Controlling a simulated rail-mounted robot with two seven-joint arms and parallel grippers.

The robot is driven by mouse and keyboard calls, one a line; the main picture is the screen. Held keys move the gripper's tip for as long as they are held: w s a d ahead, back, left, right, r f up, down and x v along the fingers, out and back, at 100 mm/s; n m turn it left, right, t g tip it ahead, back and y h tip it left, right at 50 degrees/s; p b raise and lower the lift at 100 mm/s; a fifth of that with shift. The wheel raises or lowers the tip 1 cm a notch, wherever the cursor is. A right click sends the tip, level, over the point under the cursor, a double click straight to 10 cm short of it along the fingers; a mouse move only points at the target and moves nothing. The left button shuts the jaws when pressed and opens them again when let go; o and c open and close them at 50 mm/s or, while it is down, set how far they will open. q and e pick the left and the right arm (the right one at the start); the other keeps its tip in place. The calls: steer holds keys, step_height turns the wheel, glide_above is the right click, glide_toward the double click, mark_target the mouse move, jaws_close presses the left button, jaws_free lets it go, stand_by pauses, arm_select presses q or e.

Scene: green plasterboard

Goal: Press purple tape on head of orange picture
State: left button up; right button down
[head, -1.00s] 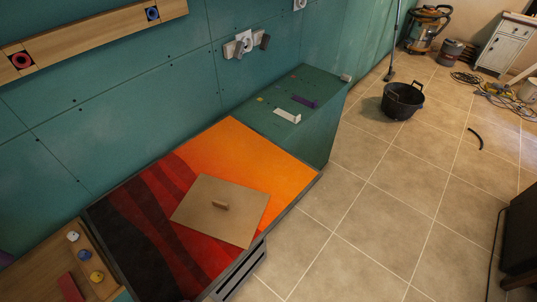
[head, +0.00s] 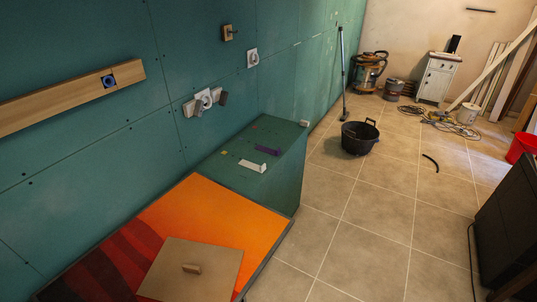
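A purple strip (head: 267,150), which may be the purple tape, lies flat on top of the green box-like block (head: 229,172) against the wall. A white piece (head: 253,165) lies just in front of it. The orange, red and black picture-like surface (head: 225,215) lies in the lower left, with its orange end beside the green block. A square tan board with a small handle (head: 205,262) rests on it and hides part of it. I cannot tell which part is a head. Neither of my grippers is in view.
A wooden rail (head: 60,97) with a blue ring (head: 108,81) is on the green wall, left of white sockets (head: 204,99). A black bucket (head: 358,138) stands on the tiled floor (head: 385,200), which has clear room. A dark cabinet (head: 510,220) stands at the right edge.

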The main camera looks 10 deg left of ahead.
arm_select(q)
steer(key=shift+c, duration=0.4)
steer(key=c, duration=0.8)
